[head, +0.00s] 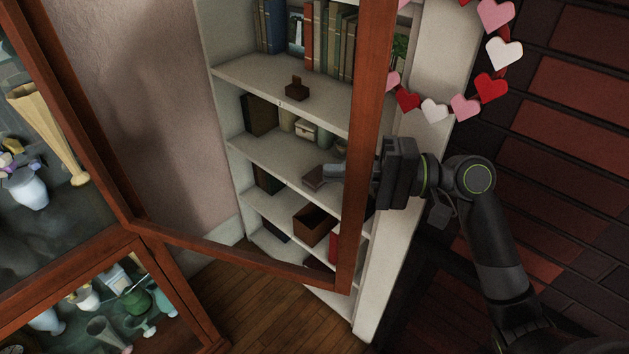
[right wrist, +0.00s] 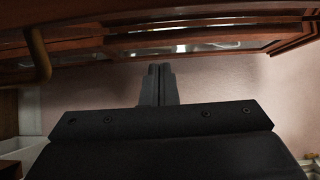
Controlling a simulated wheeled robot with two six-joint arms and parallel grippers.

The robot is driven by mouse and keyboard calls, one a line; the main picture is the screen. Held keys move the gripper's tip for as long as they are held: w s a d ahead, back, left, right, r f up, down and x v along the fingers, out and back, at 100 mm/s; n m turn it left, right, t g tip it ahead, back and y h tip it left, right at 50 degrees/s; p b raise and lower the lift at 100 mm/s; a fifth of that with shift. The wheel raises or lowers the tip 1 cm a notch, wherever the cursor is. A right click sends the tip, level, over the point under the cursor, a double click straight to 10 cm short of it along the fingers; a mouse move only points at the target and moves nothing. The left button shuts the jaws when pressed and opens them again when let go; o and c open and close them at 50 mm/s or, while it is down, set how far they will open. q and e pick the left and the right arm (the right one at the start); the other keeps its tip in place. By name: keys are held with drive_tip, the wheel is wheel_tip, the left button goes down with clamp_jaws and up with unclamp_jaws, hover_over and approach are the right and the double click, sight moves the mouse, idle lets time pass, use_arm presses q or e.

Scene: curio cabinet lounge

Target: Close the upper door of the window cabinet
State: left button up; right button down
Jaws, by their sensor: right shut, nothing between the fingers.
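The window cabinet (head: 152,233) has a brown wooden frame and stands at the left in the head view. Its upper door (head: 369,100), a glazed wooden frame, stands swung open across the middle. My right gripper (head: 338,171) is at the door's free edge, its fingers shut and empty, apparently seen through the glass. In the right wrist view the fingers (right wrist: 158,75) point toward the door's wooden frame (right wrist: 110,43), with a curved handle (right wrist: 38,55) to the left. Whether they touch the door I cannot tell. My left gripper is out of view.
A white bookshelf (head: 232,78) with books and boxes stands behind the open door. A heart garland (head: 434,110) hangs beside it, and a dark red brick wall (head: 580,100) is at the right. Vases fill the cabinet's lower part (head: 110,310). Wooden floor (head: 262,308) shows below.

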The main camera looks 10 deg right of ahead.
sight(315, 191)
drive_tip(key=a, duration=0.1)
drive_tip(key=s+a+p, duration=0.1)
drive_tip(key=a, duration=0.1)
drive_tip(key=s+a+p, duration=0.1)
drive_tip(key=shift+a+r, duration=0.1)
drive_tip(key=shift+a, duration=0.1)
drive_tip(key=shift+s+a+p, duration=0.2)
drive_tip(key=shift+s+p, duration=0.15)
drive_tip(key=shift+s, duration=0.1)
